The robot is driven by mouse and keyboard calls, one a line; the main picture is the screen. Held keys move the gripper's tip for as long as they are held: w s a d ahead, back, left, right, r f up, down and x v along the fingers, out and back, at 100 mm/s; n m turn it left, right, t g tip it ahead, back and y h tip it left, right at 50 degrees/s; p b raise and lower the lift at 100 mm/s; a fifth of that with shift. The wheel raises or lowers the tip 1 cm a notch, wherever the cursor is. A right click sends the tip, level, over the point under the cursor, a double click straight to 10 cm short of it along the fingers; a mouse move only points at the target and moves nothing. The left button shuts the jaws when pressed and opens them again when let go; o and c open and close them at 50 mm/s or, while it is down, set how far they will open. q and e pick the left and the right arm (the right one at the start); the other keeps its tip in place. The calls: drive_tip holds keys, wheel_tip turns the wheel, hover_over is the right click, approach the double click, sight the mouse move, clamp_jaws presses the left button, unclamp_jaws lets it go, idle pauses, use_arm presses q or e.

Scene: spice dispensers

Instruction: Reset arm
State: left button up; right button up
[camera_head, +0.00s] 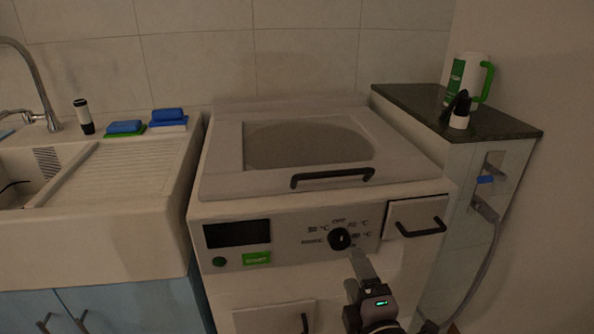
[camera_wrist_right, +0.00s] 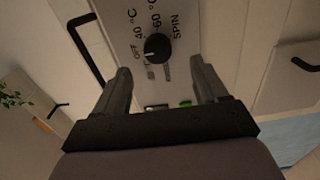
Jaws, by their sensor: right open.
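My right gripper (camera_head: 357,262) is in front of the washing machine's control panel, just below the black dial (camera_head: 340,239). In the right wrist view my right gripper (camera_wrist_right: 160,82) is open and empty. Its two fingers stand apart, with the dial (camera_wrist_right: 157,47) seen beyond and between them. I cannot tell from the views whether a finger touches the dial. My left gripper is not in view.
The white top-loading washing machine (camera_head: 225,183) has a lid handle (camera_head: 332,177) and a drawer handle (camera_head: 421,229). A sink (camera_head: 90,240) with sponges (camera_head: 168,115) is at left. A dark-topped ledge (camera_head: 500,122) with a mug (camera_head: 466,80) stands at right, a hose (camera_head: 490,260) below.

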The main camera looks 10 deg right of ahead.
drive_tip(key=s+d+f+m+g+y, duration=0.25)
drive_tip(key=s+f+m+g, duration=0.55)
drive_tip(key=s+f+m, duration=0.9)
wheel_tip(320, 180, up, 9)
drive_tip(key=d+n+p, duration=0.1)
drive_tip(key=p, duration=1.1)
drive_tip(key=shift+s+d+t+h+p, duration=0.2)
drive_tip(key=shift+s+t+h+p, duration=0.1)
drive_tip(key=shift+h+p, duration=0.15)
drive_tip(key=shift+w, duration=0.1)
